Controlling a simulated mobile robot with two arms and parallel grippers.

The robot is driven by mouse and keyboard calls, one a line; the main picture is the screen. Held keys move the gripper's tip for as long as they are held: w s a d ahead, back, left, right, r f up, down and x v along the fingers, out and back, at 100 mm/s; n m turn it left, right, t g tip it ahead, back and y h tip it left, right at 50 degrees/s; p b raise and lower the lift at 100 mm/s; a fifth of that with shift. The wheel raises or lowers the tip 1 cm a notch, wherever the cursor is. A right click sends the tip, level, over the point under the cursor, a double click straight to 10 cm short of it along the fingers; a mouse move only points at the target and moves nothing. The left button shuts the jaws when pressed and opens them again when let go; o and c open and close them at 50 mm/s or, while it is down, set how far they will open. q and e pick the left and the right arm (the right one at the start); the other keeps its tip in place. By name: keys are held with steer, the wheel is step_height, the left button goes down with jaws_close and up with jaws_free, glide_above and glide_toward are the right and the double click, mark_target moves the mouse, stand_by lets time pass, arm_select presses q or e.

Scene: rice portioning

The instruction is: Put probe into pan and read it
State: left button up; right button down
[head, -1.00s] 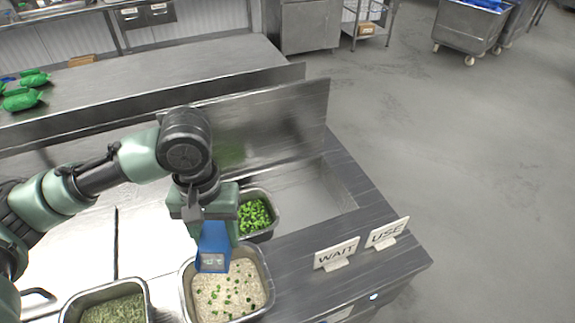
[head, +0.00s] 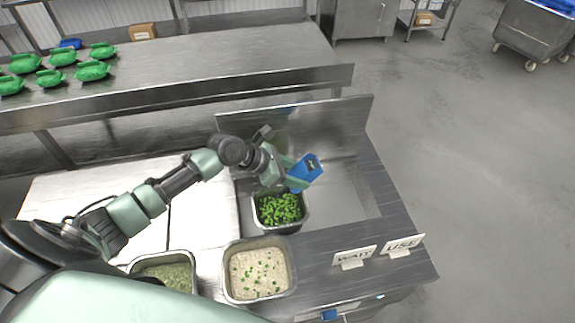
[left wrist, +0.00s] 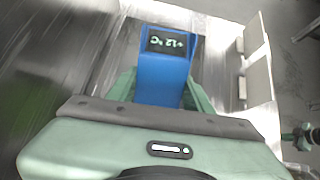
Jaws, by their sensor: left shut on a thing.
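My left gripper (head: 293,176) is shut on the blue probe (head: 306,172). It holds the probe tilted in the air, at the far side of the pan of green pieces (head: 256,212) and near the upright steel panel. In the left wrist view the probe (left wrist: 162,78) sits between the fingers, its small dark display showing pale characters upside down, perhaps "+12 °C". Its tip is not visible. The pan of rice with green bits (head: 228,284) stands nearer, apart from the probe.
A pan of dull green food (head: 194,285) stands at front left. WAIT (head: 354,256) and USE (head: 402,246) signs stand at the counter's right. An upright steel panel (head: 335,125) backs the counter. Green bags (head: 92,71) lie on the far table.

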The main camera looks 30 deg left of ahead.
arm_select(q)
steer(key=a+n, duration=0.1)
steer(key=a+f+t, duration=0.1)
steer(key=shift+a+n+y+p, duration=0.3)
steer(key=shift+a+n, duration=0.05)
steer(key=shift+n, duration=0.05)
steer(key=shift+a+f+t, duration=0.2)
steer(key=shift+t, duration=0.2)
steer(key=shift+w+f, duration=0.1)
steer(key=shift+f, duration=0.45)
step_height(320, 180, down, 11)
steer(key=b, duration=1)
steer(key=shift+b, duration=0.3)
stand_by(3.3)
